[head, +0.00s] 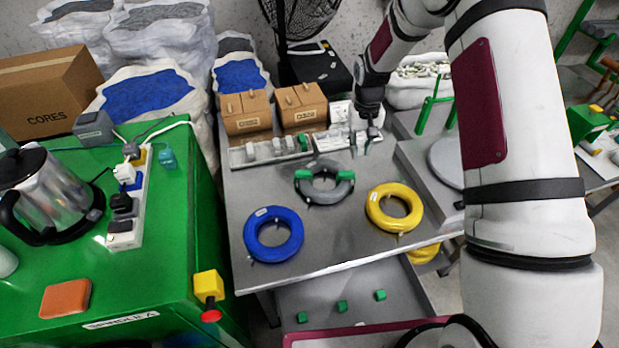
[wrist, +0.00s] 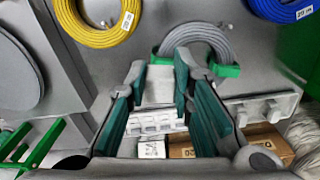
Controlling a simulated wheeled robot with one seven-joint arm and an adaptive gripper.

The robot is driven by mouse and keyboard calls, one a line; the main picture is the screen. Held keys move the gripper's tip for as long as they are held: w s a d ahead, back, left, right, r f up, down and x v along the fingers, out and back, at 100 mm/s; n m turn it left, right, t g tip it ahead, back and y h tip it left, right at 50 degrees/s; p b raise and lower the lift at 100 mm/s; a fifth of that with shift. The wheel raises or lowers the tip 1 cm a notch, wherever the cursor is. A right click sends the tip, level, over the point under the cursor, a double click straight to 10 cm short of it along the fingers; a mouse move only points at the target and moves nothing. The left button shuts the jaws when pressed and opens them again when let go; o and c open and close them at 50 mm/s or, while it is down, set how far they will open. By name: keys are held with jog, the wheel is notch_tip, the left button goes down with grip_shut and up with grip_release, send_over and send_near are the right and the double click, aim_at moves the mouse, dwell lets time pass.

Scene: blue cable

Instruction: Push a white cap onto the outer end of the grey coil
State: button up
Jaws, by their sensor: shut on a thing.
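The grey coil (head: 323,190) lies on the grey table between the blue and yellow coils, with green clips (head: 302,174) on it. In the wrist view the grey coil (wrist: 208,38) is just beyond my fingertips, and its outer end is hard to make out. My gripper (head: 366,146) is above the table's back part, behind and right of the grey coil. In the wrist view my gripper (wrist: 159,68) has its teal-padded fingers on either side of a pale block, which looks like a white cap (wrist: 158,88). Other white caps (head: 278,145) sit in a grey tray.
A blue coil (head: 273,234) and a yellow coil (head: 394,208) lie on the table. Cardboard boxes (head: 246,113) stand behind the trays. A green bench (head: 175,230) with a kettle (head: 52,190) is at left. The table's front middle is clear.

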notch_tip(320, 180, down, 16)
jog(key=s+a+r+n+b, duration=0.1)
jog(key=s+a+b, duration=0.1)
jog(key=b, duration=0.7)
jog(key=a+r+n, duration=0.2)
jog(key=a+n, duration=0.8)
jog(key=a, duration=0.2)
jog(key=shift+w+f+b, duration=0.2)
jog(key=shift+f+b, duration=0.5)
jog(key=shift+f, duration=0.55)
jog(key=shift+w+f+b, duration=0.15)
jog(key=shift+f+b, duration=0.5)
jog(key=shift+f, duration=0.6)
jog(key=shift+f+b, duration=0.4)
jog(key=shift+f, duration=0.25)
jog(key=shift+r, duration=0.25)
jog(key=shift+r, duration=0.3)
jog(key=shift+f, duration=0.35)
dwell(0.8)
jog(key=shift+r, duration=0.35)
